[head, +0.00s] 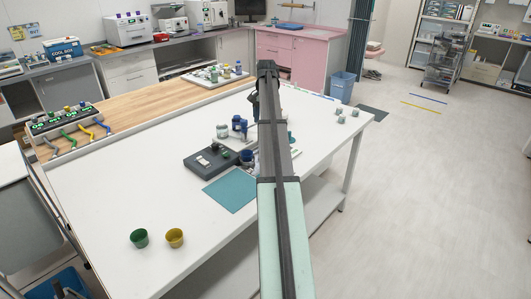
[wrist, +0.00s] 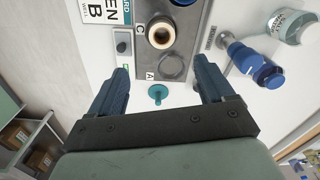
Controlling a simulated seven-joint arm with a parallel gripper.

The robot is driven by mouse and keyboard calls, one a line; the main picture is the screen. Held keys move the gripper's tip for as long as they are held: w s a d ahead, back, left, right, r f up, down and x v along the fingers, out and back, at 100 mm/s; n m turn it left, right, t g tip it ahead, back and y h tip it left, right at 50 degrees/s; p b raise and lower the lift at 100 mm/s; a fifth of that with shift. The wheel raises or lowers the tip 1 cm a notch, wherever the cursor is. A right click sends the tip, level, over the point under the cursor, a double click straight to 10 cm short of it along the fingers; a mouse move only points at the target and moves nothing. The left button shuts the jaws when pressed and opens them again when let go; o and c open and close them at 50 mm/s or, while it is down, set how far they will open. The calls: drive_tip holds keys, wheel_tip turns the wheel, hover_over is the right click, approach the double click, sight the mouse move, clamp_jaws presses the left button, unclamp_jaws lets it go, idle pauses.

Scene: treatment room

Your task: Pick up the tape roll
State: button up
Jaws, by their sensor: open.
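A cream ring with a dark centre, which looks like the tape roll (wrist: 160,34), sits on a grey tray (wrist: 187,35) near the letter C in the wrist view. My gripper (wrist: 164,68) is open, its two dark fingers apart and nothing between them. The ring lies beyond the fingertips, near the middle of the gap in the picture. In the head view my arm covers the middle of the table, and I cannot make out the ring or the fingertips there.
A blue bottle (wrist: 255,65) and a white labelled container (wrist: 291,24) are right of the tray. A small teal item (wrist: 157,93) shows between the fingers.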

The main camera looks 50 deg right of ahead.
wheel_tip(320, 180, down, 14)
drive_tip(key=shift+w+r, duration=0.1)
drive_tip(key=shift+w, duration=0.05)
idle(0.7)
drive_tip(key=shift+c, duration=0.4)
drive_tip(key=c, duration=1)
